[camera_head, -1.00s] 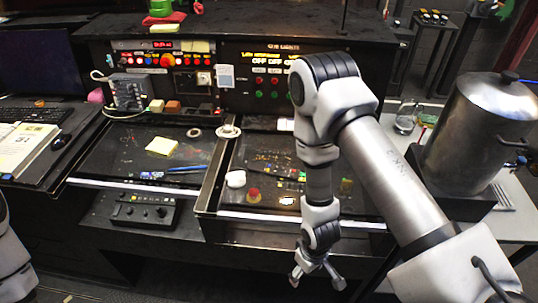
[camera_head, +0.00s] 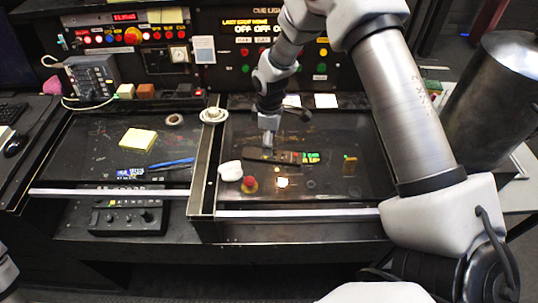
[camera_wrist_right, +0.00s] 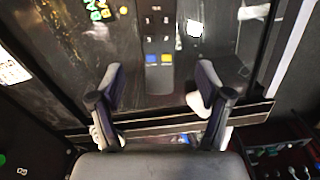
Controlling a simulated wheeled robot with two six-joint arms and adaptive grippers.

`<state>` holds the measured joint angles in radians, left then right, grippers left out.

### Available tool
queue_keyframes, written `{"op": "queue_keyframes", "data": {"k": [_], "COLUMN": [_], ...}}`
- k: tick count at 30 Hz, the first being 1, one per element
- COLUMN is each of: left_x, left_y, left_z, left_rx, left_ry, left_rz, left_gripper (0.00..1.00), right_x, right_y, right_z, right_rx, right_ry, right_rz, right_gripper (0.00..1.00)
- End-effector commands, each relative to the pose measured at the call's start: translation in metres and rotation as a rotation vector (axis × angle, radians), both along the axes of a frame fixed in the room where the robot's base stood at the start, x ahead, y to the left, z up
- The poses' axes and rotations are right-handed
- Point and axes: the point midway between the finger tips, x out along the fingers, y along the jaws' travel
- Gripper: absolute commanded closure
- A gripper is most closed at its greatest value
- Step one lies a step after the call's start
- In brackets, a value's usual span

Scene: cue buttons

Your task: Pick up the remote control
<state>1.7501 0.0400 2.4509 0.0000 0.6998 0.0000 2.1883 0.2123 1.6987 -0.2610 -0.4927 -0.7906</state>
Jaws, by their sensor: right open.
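The remote control (camera_head: 274,156) is a long dark bar with small buttons, lying flat in the right recessed black tray of the console. In the right wrist view the remote (camera_wrist_right: 159,45) lies lengthwise, with a blue and a yellow button at its near end. My right gripper (camera_head: 268,138) is above its left part in the head view and hides some of it. In the wrist view the right gripper (camera_wrist_right: 158,78) is open, its fingers on either side of the remote's near end; I cannot tell the height gap. My left gripper is not in view.
Near the remote are a white lump (camera_head: 230,171), a red button (camera_head: 249,185), a bright white piece (camera_head: 283,183) and a small brownish block (camera_head: 350,164). The tray has raised edges (camera_head: 300,214). A metal pot (camera_head: 492,95) stands at right. The left tray holds a yellow pad (camera_head: 138,139).

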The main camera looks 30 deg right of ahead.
Motion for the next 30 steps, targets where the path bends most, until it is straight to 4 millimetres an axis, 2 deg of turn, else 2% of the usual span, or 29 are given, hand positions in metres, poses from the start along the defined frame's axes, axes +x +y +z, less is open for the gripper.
{"op": "queue_keyframes", "data": {"k": [6,9,12,17,21,23,30], "left_x": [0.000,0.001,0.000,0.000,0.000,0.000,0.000], "left_y": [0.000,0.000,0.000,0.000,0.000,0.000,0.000], "left_z": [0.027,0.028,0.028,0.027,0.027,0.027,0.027], "left_rx": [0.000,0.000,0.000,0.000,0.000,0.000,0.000], "left_ry": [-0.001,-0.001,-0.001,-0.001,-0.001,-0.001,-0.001], "left_rz": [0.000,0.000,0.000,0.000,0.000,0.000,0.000], "left_gripper": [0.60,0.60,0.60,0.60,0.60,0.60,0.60], "right_x": [-0.006,-0.005,-0.004,-0.004,-0.004,-0.004,-0.004], "right_y": [-0.006,-0.006,-0.006,-0.006,-0.006,-0.006,-0.006], "right_z": [-0.029,-0.048,-0.055,-0.056,-0.055,-0.056,-0.056], "right_rx": [0.000,-0.001,0.000,0.000,0.000,0.000,0.001], "right_ry": [0.006,0.003,0.000,0.000,0.000,0.000,0.001], "right_rz": [-0.002,-0.001,-0.001,-0.001,-0.001,-0.001,-0.002], "right_gripper": [0.23,0.23,0.23,0.23,0.72,0.92,0.92]}}
